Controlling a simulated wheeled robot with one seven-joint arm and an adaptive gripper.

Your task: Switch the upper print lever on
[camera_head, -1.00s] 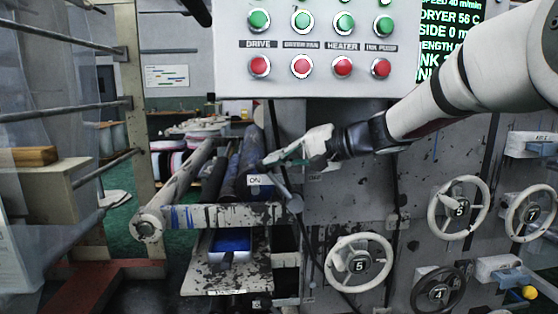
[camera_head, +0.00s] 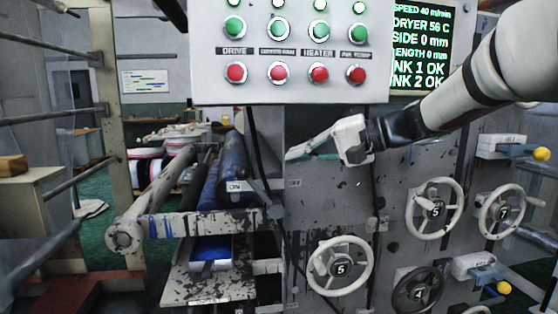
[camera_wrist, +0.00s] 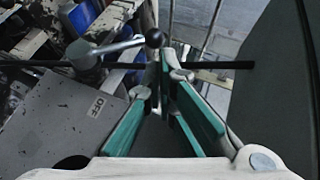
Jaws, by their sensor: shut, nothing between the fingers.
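The upper print lever is a grey metal arm on a round hub. In the wrist view the lever (camera_wrist: 118,47) ends in a black ball knob, just beyond my fingertips. In the head view its hub (camera_head: 275,211) sits between the ON label (camera_head: 234,186) and the OFF label (camera_head: 294,183); its arm is hard to make out there. The OFF label (camera_wrist: 98,104) also shows in the wrist view. My gripper (camera_head: 289,156), with green finger pads, is shut and empty, above the OFF label. It also shows in the wrist view (camera_wrist: 166,72); contact with the knob cannot be told.
The button panel (camera_head: 290,55) hangs above my gripper. Handwheels (camera_head: 341,266) stand out from the machine face at lower right. Blue rollers (camera_head: 233,165) lie left of the lever. Dark cables (camera_head: 257,150) hang down near it.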

